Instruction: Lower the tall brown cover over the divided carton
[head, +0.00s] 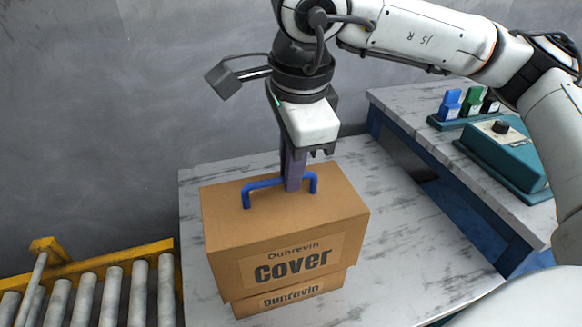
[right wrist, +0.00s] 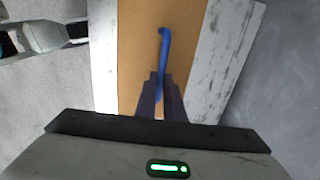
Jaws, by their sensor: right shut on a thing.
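The tall brown cover (head: 228,240), labelled Dunrevin Cover with a blue handle (head: 262,184) on top, sits over the divided carton (head: 290,297) on the marble-look table. Only a low strip of the carton's front shows below the cover's lower edge; its inside is hidden. The cover looks roughly level. My right gripper (head: 294,186) points down and is shut on the middle of the handle. In the right wrist view, the fingers (right wrist: 160,88) straddle the handle (right wrist: 164,48) above the cover's brown top (right wrist: 190,40). My left gripper is not in view.
A roller conveyor (head: 112,290) with a yellow frame stands at lower left. A side bench (head: 420,110) at right holds a teal device (head: 510,150) and a rack with blue, green and black items (head: 466,105). The table (head: 400,245) is clear right of the cover.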

